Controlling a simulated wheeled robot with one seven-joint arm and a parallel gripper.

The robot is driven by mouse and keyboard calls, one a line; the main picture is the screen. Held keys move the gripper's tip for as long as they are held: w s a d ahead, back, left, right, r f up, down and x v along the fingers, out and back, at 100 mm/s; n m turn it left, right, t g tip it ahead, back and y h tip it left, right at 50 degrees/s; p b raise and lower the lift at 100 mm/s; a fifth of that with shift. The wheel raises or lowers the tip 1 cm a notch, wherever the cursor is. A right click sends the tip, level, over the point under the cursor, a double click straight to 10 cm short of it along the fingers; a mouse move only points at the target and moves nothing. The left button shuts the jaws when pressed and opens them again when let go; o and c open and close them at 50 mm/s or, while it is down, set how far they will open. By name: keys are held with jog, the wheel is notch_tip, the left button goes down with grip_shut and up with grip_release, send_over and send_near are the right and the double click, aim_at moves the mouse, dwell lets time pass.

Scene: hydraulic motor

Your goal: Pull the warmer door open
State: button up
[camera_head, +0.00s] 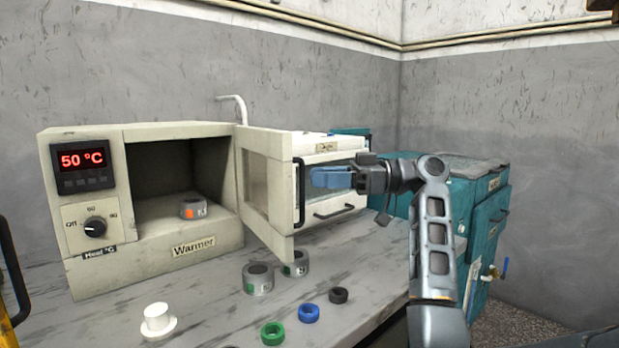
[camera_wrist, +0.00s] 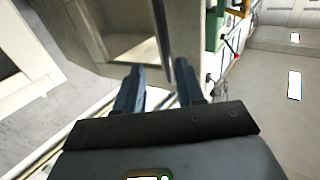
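The cream warmer (camera_head: 160,262) stands on the bench at left, its dark chamber exposed. Its door (camera_head: 265,185) is swung well open on the right side of the chamber. The dark vertical door handle (camera_head: 300,192) is on the door's outer edge side. My gripper (camera_head: 318,178) is just right of the handle, its blue fingers pointing left toward it. In the wrist view my gripper (camera_wrist: 160,88) has its two fingers apart. A dark bar, apparently the handle (camera_wrist: 162,38), shows ahead of the gap; whether it lies between the fingertips I cannot tell.
A grey ring with an orange mark (camera_head: 194,208) sits inside the warmer. Grey rings (camera_head: 258,279), a green ring (camera_head: 272,333), a blue ring (camera_head: 309,313), a black ring (camera_head: 339,295) and a white flanged part (camera_head: 157,320) lie on the bench. A teal cabinet (camera_head: 485,225) stands at right.

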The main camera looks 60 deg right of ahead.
jog(key=shift+v, duration=2.1)
